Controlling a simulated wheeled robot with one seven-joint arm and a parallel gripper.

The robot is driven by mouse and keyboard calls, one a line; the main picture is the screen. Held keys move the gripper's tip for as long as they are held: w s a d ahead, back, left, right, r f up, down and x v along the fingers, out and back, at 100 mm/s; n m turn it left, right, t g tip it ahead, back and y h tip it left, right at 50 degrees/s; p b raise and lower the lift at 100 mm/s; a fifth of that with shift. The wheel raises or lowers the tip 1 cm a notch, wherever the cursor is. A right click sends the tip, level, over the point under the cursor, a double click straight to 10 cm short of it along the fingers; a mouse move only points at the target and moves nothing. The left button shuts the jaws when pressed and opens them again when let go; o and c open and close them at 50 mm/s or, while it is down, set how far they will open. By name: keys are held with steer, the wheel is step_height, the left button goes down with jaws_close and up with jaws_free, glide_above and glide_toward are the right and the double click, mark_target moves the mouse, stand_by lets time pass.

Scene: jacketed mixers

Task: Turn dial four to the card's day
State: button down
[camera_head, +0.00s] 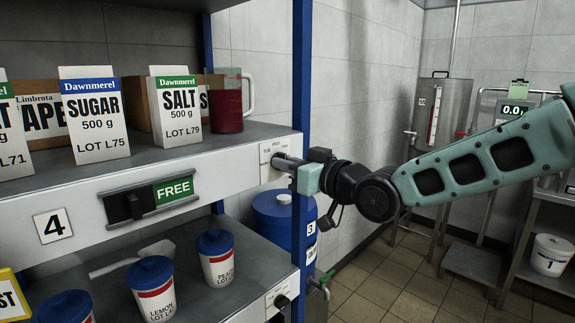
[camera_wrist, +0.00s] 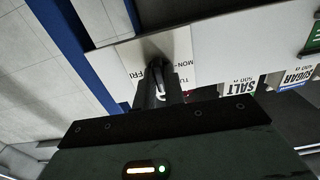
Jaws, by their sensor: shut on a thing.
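In the wrist view the plate (camera_wrist: 182,45) shows parts of day names, including MON and FRI. My fingers (camera_wrist: 160,84) cover the knob and part of the lettering there, so I cannot tell where the pointer stands. No card with a readable day is in view.
A blue post (camera_head: 302,90) stands close beside my gripper. A black slider (camera_head: 125,207) with a green FREE sign is left along the edge. Another dial (camera_head: 281,301) is on the lower shelf edge. A blue drum (camera_head: 275,212) stands behind the post.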

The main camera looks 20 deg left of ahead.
steer(key=shift+f+m, duration=0.15)
steer(key=shift+m, duration=4.05)
steer(key=c, duration=1.5)
jaws_free()
steer(key=shift+d, duration=0.15)
steer(key=b+v, duration=0.3)
steer(key=v, duration=1.4)
steer(key=shift+s+d, duration=0.1)
steer(key=shift+s, duration=0.05)
